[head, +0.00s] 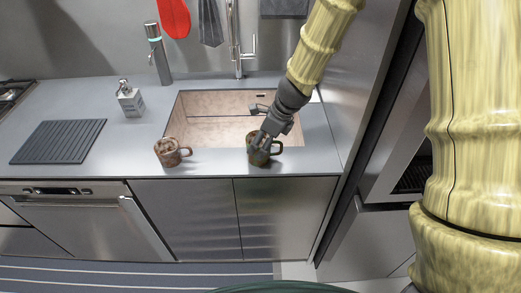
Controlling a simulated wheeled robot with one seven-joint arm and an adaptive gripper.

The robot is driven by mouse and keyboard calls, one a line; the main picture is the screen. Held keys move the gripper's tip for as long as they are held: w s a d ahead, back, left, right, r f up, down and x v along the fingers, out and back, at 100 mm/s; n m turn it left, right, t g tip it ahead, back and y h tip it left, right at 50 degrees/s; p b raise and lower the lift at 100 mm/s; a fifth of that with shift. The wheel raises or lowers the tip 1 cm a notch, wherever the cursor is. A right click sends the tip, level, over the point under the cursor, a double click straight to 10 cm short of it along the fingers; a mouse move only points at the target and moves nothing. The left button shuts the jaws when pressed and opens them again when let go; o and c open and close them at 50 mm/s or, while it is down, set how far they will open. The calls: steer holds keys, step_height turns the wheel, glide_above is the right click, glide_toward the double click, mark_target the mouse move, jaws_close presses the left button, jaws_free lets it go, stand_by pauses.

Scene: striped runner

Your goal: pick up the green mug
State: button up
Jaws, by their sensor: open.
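A dark green-brown mug (256,158) stands upright on the counter's front strip, just in front of the sink. Its handle points right. My gripper (262,127) is open and comes down from the upper right, with its fingers at the mug's top. One finger overlaps the mug in the picture, and the other sticks out to the left over the sink. I cannot tell whether the fingers touch the mug or whether one is inside it.
The sink basin (210,130) lies behind the mugs, with a faucet (238,50) at its back. A soap bottle (130,100), a ribbed dark mat (58,141) and a tall dispenser (158,54) are on the left counter. A tall cabinet wall (368,90) bounds the right.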

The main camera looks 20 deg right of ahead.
steer(key=shift+s+a+f, duration=0.15)
steer(key=shift+a+f, duration=0.1)
steer(key=shift+f, duration=0.1)
steer(key=x, duration=0.3)
steer(key=shift+w, duration=0.35)
steer(key=shift+s+a, duration=0.1)
steer(key=shift+s, duration=0.05)
steer(key=shift+f, duration=0.1)
steer(key=c, duration=1.2)
